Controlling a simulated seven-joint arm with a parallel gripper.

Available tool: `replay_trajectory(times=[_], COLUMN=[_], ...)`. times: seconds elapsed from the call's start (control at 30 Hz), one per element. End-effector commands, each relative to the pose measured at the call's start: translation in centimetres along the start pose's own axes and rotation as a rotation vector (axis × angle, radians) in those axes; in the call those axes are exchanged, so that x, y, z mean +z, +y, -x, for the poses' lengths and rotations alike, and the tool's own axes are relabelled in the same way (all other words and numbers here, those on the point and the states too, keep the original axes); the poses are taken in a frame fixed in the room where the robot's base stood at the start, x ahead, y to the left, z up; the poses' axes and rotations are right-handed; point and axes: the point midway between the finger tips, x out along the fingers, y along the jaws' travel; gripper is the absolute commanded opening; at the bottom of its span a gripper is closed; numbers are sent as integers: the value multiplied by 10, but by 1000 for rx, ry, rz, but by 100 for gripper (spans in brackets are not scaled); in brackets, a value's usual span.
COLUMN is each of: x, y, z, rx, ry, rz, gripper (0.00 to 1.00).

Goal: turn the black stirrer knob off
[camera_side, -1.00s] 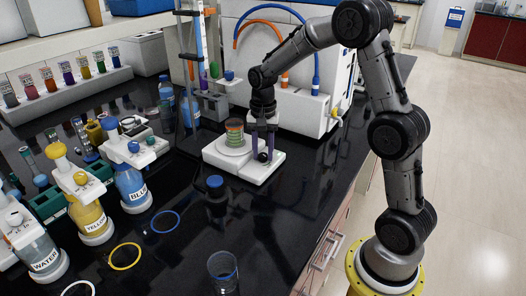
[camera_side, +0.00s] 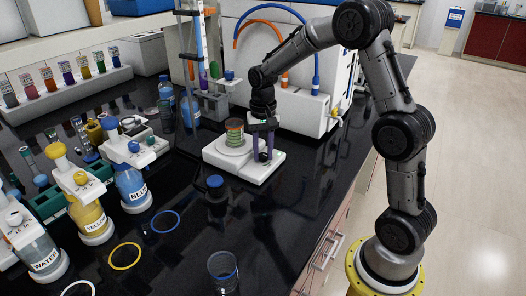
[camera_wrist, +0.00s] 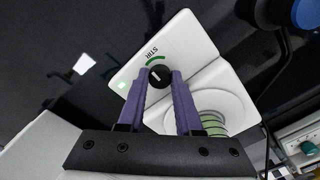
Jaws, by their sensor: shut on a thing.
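The black stirrer knob (camera_wrist: 159,75) is on the white stirrer (camera_side: 257,175), beside the "STIR" label and a green arc mark in the wrist view. A pale line shows on the knob's top. A small green light (camera_wrist: 122,85) shows near the stirrer's edge. My gripper (camera_wrist: 159,80) points down at the knob, its two purple fingers closed on the knob's sides. In the side view my gripper (camera_side: 262,155) stands over the front of the stirrer, and its fingers mostly hide the knob. A vessel with green bands (camera_side: 234,133) stands on the stirrer's round plate, left of my gripper.
A clear beaker (camera_side: 223,272) is near the bench's front. Blue (camera_side: 131,186) and yellow (camera_side: 90,217) labelled bottles stand at left. A large white machine (camera_side: 300,80) is behind my gripper.

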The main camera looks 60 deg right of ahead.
Motion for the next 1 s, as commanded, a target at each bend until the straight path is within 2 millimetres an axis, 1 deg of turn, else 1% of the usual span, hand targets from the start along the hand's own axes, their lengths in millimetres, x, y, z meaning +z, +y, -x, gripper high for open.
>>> replay_trajectory(times=[0.7, 1.0], x=[0, 0], y=[0, 0], z=[2, 2], rx=[-1, 0], ry=[2, 3], rz=[679, 942], gripper=[0, 0])
